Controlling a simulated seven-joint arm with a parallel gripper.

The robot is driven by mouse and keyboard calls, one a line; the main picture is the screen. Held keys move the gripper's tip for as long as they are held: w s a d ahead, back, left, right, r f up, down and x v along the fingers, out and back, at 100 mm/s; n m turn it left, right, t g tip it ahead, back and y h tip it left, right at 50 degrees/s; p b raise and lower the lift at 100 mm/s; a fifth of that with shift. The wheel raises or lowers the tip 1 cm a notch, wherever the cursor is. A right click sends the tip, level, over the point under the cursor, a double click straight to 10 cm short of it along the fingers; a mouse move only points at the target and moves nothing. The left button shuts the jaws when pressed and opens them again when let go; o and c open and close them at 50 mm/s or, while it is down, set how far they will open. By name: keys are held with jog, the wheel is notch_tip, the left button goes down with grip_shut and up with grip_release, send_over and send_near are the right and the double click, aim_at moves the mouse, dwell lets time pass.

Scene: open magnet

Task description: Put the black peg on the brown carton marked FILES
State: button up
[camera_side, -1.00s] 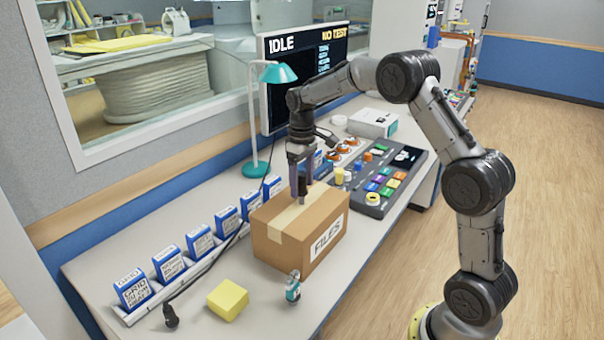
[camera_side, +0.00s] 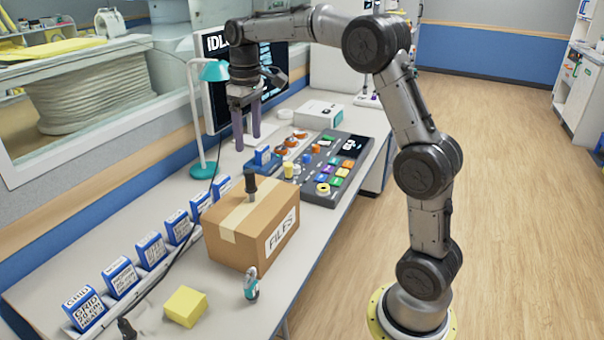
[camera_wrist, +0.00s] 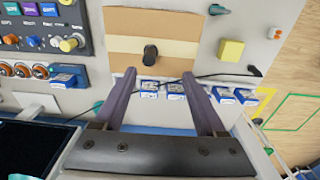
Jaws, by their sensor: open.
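The black peg (camera_side: 250,187) stands upright on top of the brown carton marked FILES (camera_side: 262,243), near the tape strip. In the wrist view the peg (camera_wrist: 150,54) shows from above on the carton's tape, with the carton (camera_wrist: 190,22) around it. My gripper (camera_side: 247,147) is open and empty, raised above and behind the carton in the side view, apart from the peg. In the wrist view its two fingers (camera_wrist: 158,78) are spread wide with nothing between them.
A row of blue GRID boxes (camera_side: 150,250) stands left of the carton. A control panel (camera_side: 333,168) lies right; a teal lamp (camera_side: 213,72) stands behind. A cable crosses the desk.

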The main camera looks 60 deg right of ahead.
jog(key=s+a+r+t, duration=0.1)
jog(key=s+a, duration=0.3)
jog(key=s, duration=0.3)
jog(key=s+a+t, duration=0.1)
jog(key=s+a, duration=0.2)
jog(key=s, duration=0.3)
jog(key=s+a+r+t, duration=0.1)
jog(key=s+a+t, duration=0.1)
jog(key=s+a, duration=0.35)
jog(key=s+f+t, duration=0.1)
jog(key=s+f, duration=0.4)
jog(key=s, duration=0.3)
jog(key=shift+s+a, duration=0.15)
jog(key=shift+s, duration=0.05)
